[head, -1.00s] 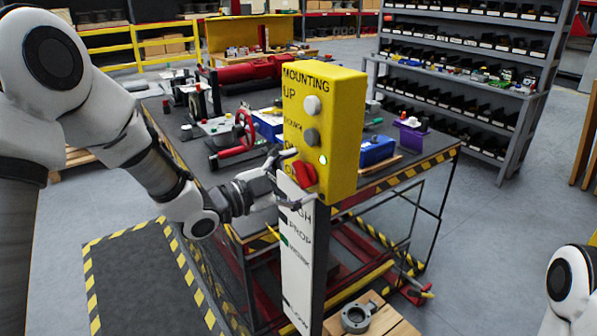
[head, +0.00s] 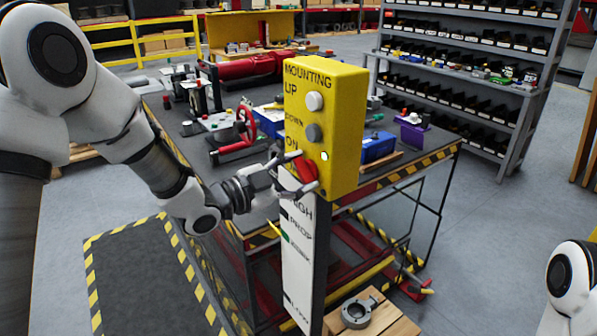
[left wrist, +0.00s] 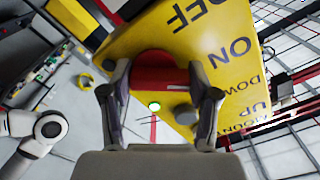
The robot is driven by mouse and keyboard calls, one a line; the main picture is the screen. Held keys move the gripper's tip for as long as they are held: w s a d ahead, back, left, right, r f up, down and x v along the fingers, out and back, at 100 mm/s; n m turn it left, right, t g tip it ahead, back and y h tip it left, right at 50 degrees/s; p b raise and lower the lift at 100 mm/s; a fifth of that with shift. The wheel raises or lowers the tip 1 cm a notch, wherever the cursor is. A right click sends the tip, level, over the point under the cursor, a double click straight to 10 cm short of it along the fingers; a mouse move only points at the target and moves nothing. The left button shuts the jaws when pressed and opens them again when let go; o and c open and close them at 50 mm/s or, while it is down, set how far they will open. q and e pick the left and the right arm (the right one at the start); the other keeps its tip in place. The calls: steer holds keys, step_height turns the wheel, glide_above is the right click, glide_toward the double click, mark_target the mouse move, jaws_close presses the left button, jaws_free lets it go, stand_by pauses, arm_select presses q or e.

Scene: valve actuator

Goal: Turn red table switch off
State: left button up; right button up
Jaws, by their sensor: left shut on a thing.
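The yellow control box (head: 345,125) stands on a post with a white label strip. Its red switch (head: 307,170) is low on the front face, beside the ON label. My left gripper (head: 306,171) is shut on the red switch, one finger on each side. In the left wrist view the red switch (left wrist: 155,78) sits between the two fingers (left wrist: 159,72), with ON and OFF lettering beside it. A small round lamp (left wrist: 155,106) glows green there; in the head view the lamp (head: 324,156) looks nearly white. My right gripper is out of view.
A white button (head: 314,102) and a grey button (head: 313,132) sit above the switch. Behind is a cluttered workbench (head: 405,165) with striped edges. A shelf rack (head: 480,75) stands at the back right. Open floor lies to the right.

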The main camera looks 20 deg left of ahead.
arm_select(q)
steer(key=n+p, duration=0.1)
steer(key=n, duration=0.3)
steer(key=shift+r, duration=0.1)
steer(key=n+p, duration=0.1)
steer(key=n, duration=0.2)
steer(key=shift+n, duration=0.4)
steer(key=n+p, duration=0.1)
steer(key=n, duration=0.3)
steer(key=shift+p, duration=0.3)
steer(key=shift+d+n+p, duration=0.1)
steer(key=shift+n+p, duration=0.6)
steer(key=shift+n, duration=1.5)
steer(key=o, duration=1.1)
steer(key=shift+f, duration=0.2)
steer(key=shift+o, duration=0.3)
steer(key=shift+f, duration=0.1)
